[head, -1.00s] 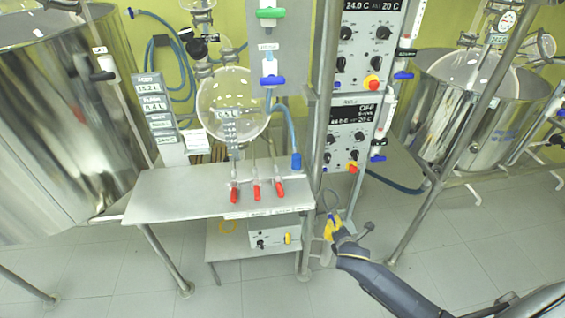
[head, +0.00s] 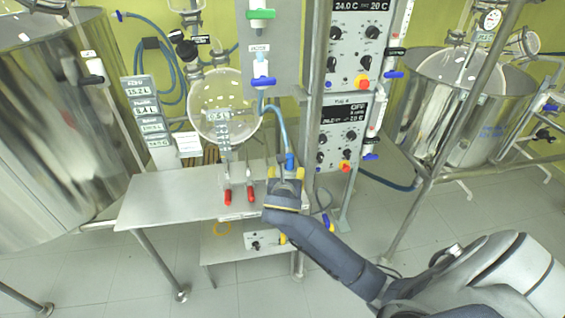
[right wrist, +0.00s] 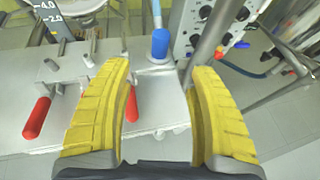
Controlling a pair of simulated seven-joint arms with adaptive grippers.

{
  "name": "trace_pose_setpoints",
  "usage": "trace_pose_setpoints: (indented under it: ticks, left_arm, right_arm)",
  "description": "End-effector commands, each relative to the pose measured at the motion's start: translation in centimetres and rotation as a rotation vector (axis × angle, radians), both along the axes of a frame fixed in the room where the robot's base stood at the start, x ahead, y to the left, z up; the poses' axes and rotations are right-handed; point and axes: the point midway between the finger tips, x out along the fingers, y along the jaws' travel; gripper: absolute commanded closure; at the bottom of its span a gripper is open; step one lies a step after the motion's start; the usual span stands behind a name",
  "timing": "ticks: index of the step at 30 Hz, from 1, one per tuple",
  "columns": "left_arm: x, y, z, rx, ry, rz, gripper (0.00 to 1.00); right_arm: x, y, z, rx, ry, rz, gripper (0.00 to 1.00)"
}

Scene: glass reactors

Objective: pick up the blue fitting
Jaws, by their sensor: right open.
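The blue fitting (head: 290,160) is a small upright blue cylinder on the end of a blue hose, at the back right corner of the steel table (head: 160,200). It also shows in the right wrist view (right wrist: 159,44), ahead of my fingers and between them, slightly right of centre. My right gripper (head: 286,173) is open, its yellow fingers apart over the right end of the table. In the right wrist view the gripper (right wrist: 160,85) has nothing between its fingers at their tips. My left gripper is not in view.
Red-handled valves (head: 228,197) line the table front; one red handle (right wrist: 36,118) is left of my fingers. A steel post (head: 312,110) stands just right of the fitting. A round glass flask (head: 222,105) hangs behind. Control boxes (head: 340,130) are at right.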

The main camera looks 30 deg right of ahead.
Motion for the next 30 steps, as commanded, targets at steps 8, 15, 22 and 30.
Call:
trace_pose_setpoints:
  ticks: [8,15,22,30]
  left_arm:
    - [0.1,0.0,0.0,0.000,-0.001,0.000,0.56]
    - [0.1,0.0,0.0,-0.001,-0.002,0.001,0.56]
    - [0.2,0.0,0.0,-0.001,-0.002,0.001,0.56]
    - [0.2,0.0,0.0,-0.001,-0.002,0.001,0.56]
  right_arm:
    - [3.6,-2.6,-1.8,-0.004,0.003,-0.002,0.41]
    - [6.7,-4.7,-3.4,-0.001,0.001,-0.001,0.41]
    - [8.4,-5.8,-4.2,0.000,0.000,0.000,0.41]
    - [9.3,-6.6,-4.7,-0.001,0.001,-0.001,0.41]
